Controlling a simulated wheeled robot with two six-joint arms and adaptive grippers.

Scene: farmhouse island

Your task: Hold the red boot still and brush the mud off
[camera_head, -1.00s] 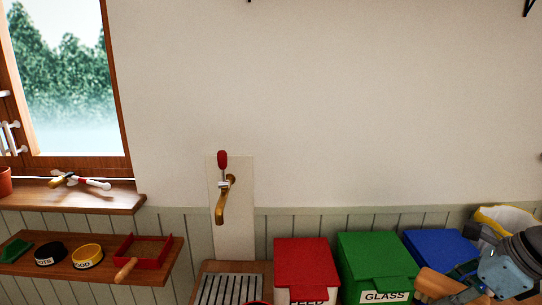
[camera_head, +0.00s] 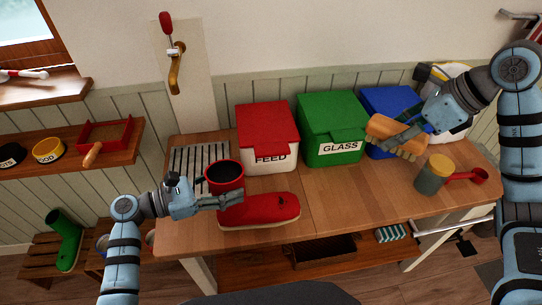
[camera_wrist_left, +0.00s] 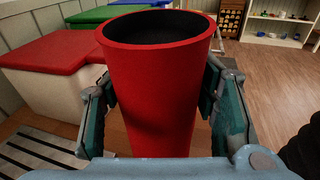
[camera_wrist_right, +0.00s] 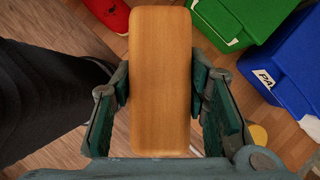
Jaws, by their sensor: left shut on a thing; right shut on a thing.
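The red boot (camera_head: 262,208) stands upright on the wooden counter, its toe to the right. My left gripper (camera_head: 232,198) is shut around the boot's shaft, which fills the left wrist view (camera_wrist_left: 158,85) between the two fingers. My right gripper (camera_head: 408,132) is shut on the wooden back of the brush (camera_head: 392,130). The brush is held in the air to the right of the boot, well apart from it, bristles downward. The brush back also shows in the right wrist view (camera_wrist_right: 160,80). I cannot make out mud on the boot's visible side.
On the counter (camera_head: 350,205) stand a red FEED bin (camera_head: 268,125), a green GLASS bin (camera_head: 330,115) and a blue bin (camera_head: 388,100) behind. A jar (camera_head: 432,175) and red scoop (camera_head: 470,176) lie right. A slatted drain (camera_head: 195,160) is behind the boot. The middle front is clear.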

